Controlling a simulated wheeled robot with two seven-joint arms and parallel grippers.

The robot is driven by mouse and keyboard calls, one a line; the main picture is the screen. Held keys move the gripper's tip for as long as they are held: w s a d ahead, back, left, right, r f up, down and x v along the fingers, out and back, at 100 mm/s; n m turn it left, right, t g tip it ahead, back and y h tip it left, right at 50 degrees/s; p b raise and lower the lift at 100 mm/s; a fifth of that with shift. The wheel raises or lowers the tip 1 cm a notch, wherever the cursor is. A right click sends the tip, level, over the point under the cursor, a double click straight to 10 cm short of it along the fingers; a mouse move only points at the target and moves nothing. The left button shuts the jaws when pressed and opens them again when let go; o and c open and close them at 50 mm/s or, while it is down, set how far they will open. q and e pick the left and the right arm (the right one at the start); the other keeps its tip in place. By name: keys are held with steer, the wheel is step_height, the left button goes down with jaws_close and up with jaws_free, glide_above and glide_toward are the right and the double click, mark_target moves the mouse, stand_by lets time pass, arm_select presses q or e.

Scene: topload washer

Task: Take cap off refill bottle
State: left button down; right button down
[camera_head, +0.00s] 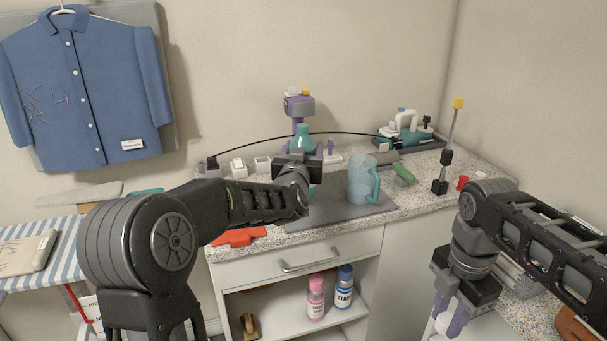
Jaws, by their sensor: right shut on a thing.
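A teal bottle (302,134) with a tapered neck stands on the grey mat, and I take it to be the refill bottle. Its middle is hidden behind my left gripper (302,157), which is right at the bottle. The fingers are mostly covered, so I cannot tell if they are shut on it. My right gripper (450,318) points down at the lower right, away from the bottle. Its purple fingers are shut on a small white thing (443,317), partly hidden, perhaps a cap. I see no cap on the bottle's top.
A clear teal jug (361,180) stands on the grey mat (335,218), right of the bottle. A tall yellow-tipped stick (450,135) stands at right. Pink (316,298) and blue-capped (343,288) bottles stand on the shelf below.

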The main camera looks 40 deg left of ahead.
arm_select(q)
steer(key=shift+f, duration=0.4)
steer(key=shift+f, duration=1.85)
steer(key=shift+f, duration=0.2)
arm_select(e)
steer(key=shift+f, duration=0.2)
arm_select(q)
steer(key=shift+c, duration=2)
jaws_free()
steer(key=shift+s+r, duration=0.15)
arm_select(e)
steer(key=shift+r, duration=0.2)
arm_select(q)
steer(key=b+v, duration=0.1)
steer(key=v, duration=1.1)
steer(key=shift+b, duration=0.3)
arm_select(e)
steer(key=shift+f, duration=0.8)
